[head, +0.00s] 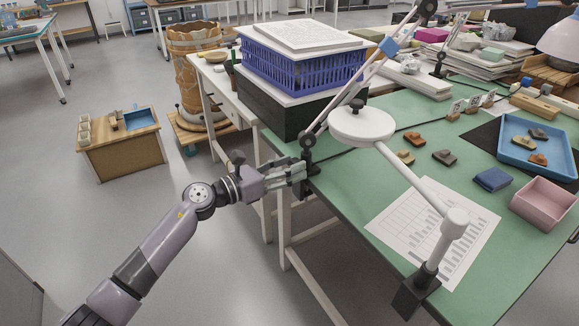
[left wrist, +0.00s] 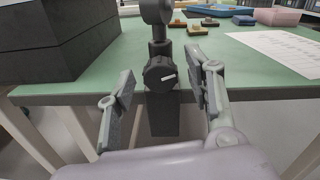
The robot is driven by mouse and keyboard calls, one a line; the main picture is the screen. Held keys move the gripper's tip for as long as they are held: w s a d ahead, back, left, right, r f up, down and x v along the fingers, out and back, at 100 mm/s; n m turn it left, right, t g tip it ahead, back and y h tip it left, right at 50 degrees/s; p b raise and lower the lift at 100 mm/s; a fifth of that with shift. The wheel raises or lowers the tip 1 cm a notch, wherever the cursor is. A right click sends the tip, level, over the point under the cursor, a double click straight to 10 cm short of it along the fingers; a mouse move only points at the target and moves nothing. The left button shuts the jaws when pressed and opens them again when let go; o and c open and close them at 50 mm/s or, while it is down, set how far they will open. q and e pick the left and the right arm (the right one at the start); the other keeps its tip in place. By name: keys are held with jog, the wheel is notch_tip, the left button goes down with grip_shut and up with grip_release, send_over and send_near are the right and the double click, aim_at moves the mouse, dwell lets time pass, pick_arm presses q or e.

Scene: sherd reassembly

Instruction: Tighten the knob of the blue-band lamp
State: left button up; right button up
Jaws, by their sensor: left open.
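The blue-band lamp has a grey arm with a blue band (head: 388,47), rising from a dark clamp at the table's left edge. In the left wrist view its dark round knob (left wrist: 160,74), with a pale pointer mark, faces me on the clamp (left wrist: 164,115). My left gripper (head: 300,172) is at the table edge, beside the clamp. In the left wrist view the left gripper (left wrist: 166,84) is open, with one finger on each side of the knob and gaps between. The knob is hard to make out in the head view. My right gripper is not in view.
A white lamp (head: 360,125) is clamped at the green table's (head: 335,190) near edge. A black box (head: 285,108) carrying a blue crate (head: 290,68) stands left of the clamp. Sherds, a blue tray (head: 507,150), a pink box (head: 543,203) and a printed sheet (head: 400,220) lie right.

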pick_arm(q)
jog(key=shift+w+d, duration=0.15)
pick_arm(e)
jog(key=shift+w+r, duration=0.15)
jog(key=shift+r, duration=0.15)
pick_arm(q)
jog(key=c, duration=0.7)
grip_shut()
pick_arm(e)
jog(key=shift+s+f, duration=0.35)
pick_arm(q)
jog(key=shift+m+b, duration=0.7)
jog(key=shift+b, duration=0.2)
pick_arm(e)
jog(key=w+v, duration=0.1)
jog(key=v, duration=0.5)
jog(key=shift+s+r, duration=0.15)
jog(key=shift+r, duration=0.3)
pick_arm(q)
jog(key=o, duration=0.7)
grip_release()
